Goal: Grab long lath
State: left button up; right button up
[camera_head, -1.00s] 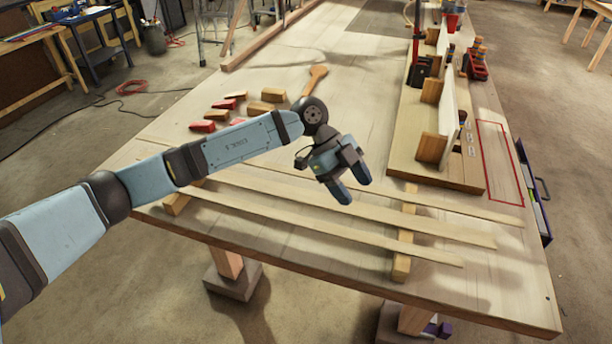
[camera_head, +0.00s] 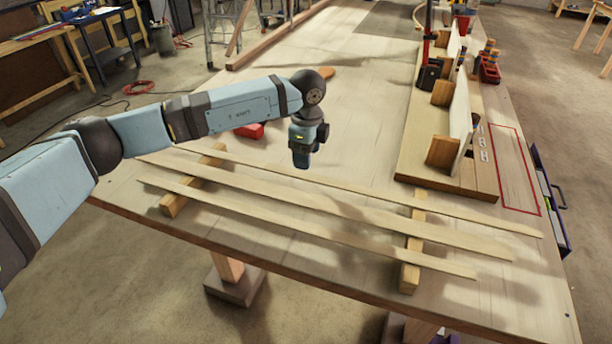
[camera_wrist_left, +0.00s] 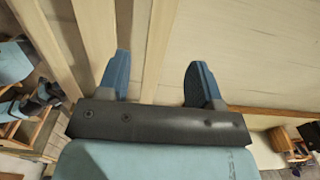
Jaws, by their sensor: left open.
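Three pale wooden laths lie side by side across two wooden support bars at the table's near edge: a far lath (camera_head: 460,215), a middle lath (camera_head: 300,197) and a near lath (camera_head: 300,227). The middle one looks longest in the head view. My left gripper (camera_head: 302,163) points down beside the far lath, near its left half. In the left wrist view the jaws (camera_wrist_left: 157,75) are open and empty, with a lath (camera_wrist_left: 159,30) passing between the fingers in the picture. I cannot tell the height gap to it. My right gripper is not in view.
The support bars (camera_head: 173,205) and (camera_head: 410,270) lift the laths off the table (camera_head: 360,120). A red block (camera_head: 250,131) sits behind my left arm. A board with upright wooden blocks (camera_head: 442,152) stands at the right. The middle of the table is clear.

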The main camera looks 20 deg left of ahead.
aim_at(306, 175)
pick_arm(q)
jog(key=shift+f, duration=2.65)
jog(key=shift+s, duration=0.1)
jog(key=c, duration=1)
jog(key=shift+c, duration=0.2)
